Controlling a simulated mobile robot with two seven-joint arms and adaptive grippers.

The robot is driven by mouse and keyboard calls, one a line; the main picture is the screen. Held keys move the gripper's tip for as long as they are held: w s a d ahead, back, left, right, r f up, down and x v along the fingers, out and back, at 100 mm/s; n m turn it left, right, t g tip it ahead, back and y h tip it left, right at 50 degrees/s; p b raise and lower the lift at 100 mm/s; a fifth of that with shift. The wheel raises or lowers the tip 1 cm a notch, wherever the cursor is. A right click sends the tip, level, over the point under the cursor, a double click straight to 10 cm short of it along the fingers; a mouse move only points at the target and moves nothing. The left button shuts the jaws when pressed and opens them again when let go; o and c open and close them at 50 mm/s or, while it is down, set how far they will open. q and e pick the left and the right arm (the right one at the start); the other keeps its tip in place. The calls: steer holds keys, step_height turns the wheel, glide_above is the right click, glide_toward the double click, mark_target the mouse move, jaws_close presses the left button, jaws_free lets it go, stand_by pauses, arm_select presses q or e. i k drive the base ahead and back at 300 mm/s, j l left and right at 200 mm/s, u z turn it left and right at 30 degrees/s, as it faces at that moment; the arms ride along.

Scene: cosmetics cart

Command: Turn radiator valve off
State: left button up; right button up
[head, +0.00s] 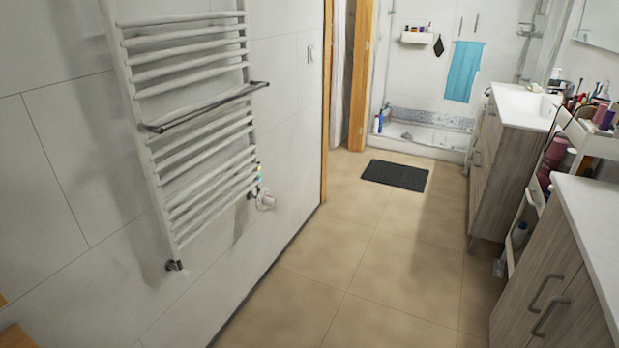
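A white towel radiator (190,110) hangs on the tiled wall at the left of the head view. A white valve knob (265,201) sits at its lower right corner, just above the floor line of the wall. A small coloured strip (259,173) shows just above the knob. A dark pipe fitting (174,265) is at the radiator's lower left corner. The knob's turned position is too small to read. Neither of my grippers is in view.
Beige floor tiles (335,250) lie clear beside the radiator. A dark mat (395,175) lies before the shower. A cosmetics cart (535,215) stands between wooden cabinets (550,300) on the right. A dark towel bar (205,107) sticks out from the radiator.

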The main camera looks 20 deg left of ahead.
mark_target(269, 201)
steer(key=i+l+u, duration=0.1)
steer(key=i, duration=1.6)
